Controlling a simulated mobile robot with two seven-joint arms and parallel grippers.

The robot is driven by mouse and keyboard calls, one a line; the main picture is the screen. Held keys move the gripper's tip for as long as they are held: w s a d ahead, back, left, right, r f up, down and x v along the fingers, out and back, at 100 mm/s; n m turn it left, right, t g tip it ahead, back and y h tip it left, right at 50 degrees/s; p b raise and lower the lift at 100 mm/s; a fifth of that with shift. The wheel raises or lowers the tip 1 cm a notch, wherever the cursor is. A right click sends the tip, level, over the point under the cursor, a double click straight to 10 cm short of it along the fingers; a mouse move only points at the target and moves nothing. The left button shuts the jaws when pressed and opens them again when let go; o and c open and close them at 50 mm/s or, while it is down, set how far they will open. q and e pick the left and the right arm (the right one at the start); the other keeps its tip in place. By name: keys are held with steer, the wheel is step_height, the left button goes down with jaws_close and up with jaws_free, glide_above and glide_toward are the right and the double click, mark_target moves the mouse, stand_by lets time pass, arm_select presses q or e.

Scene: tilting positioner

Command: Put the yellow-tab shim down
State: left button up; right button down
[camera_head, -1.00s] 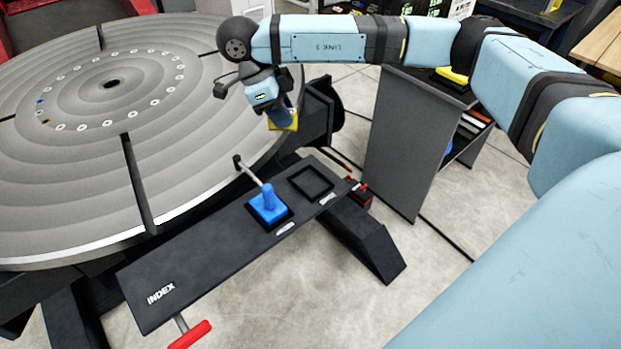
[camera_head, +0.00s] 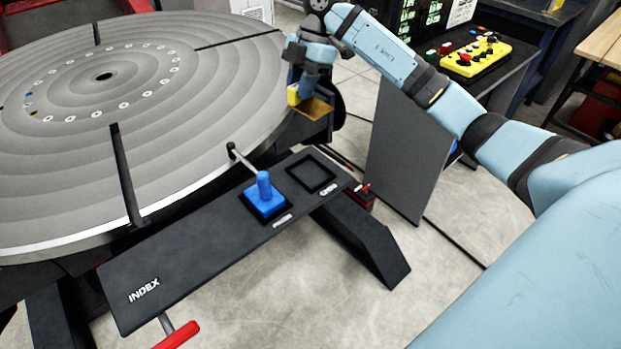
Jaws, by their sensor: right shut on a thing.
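The yellow-tab shim is a thin brass-coloured plate (camera_head: 318,109) with a yellow tab (camera_head: 293,95). My right gripper (camera_head: 302,89) is shut on it, beside the right rim of the round grey table (camera_head: 190,118). The plate points out to the right of the fingers, over dark structure beside the table. I cannot tell whether the plate touches anything below. The fingertips are small and partly hidden. My left gripper is out of view.
A black INDEX shelf (camera_head: 200,262) in front carries a blue-handled block (camera_head: 264,200) and an empty square frame (camera_head: 311,173). A red-handled lever (camera_head: 177,335) sticks out below. A grey cabinet (camera_head: 405,150) and yellow control box (camera_head: 475,57) stand to the right.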

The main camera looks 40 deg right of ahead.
steer(key=shift+d+f+m, duration=0.1)
steer(key=shift+f+m, duration=0.15)
steer(key=shift+m, duration=0.05)
step_height(320, 180, down, 15)
steer(key=shift+r+b, duration=0.2)
steer(key=shift+b, duration=0.3)
step_height(320, 180, down, 5)
steer(key=shift+f, duration=0.1)
steer(key=c, duration=1)
jaws_free()
steer(key=shift+o, duration=0.2)
steer(key=shift+s, duration=0.1)
steer(key=shift+r, duration=0.25)
